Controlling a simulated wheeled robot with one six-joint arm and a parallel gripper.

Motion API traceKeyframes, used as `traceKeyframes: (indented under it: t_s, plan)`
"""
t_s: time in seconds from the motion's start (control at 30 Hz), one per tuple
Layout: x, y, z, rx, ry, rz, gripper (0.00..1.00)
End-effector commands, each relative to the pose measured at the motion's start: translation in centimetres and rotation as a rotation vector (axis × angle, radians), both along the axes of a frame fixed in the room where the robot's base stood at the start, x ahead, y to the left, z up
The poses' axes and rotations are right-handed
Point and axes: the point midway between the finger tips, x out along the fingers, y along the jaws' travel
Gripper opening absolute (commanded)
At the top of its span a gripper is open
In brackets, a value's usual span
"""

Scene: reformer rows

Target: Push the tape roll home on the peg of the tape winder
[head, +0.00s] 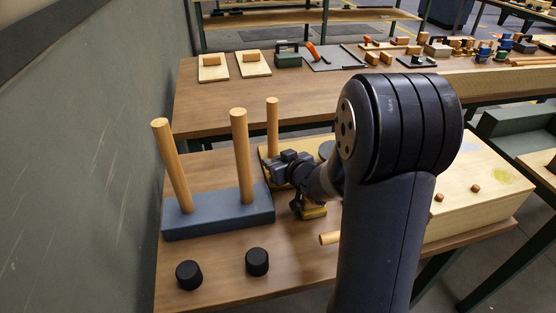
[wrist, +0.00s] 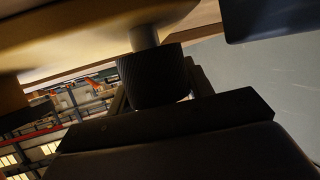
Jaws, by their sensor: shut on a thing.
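My gripper (head: 284,172) is over the middle of the near table, beside a pale wooden board (head: 264,153) with an upright wooden peg (head: 272,125). In the wrist view it is shut on a dark ribbed cylinder (wrist: 152,78), which I take as the tape roll. A grey round peg (wrist: 145,36) runs from the roll to a pale wooden plate (wrist: 75,35), probably the winder's base. A length of bare peg shows between roll and plate. In the head view I cannot make out the roll, and my arm hides part of the board.
A blue block (head: 225,214) with two tall wooden pegs stands left of my gripper. Two black cylinders (head: 188,275) (head: 257,262) stand at the front. A yellow piece (head: 314,211) lies under my wrist. A large pale box (head: 470,205) is on the right.

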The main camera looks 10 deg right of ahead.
Motion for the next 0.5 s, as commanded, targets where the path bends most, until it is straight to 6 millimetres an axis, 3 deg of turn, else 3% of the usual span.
traceKeyframes:
  t_s: [0.5]
  plan:
    - [0.0,0.0,-1.4,0.0,0.0,0.0,0.26]
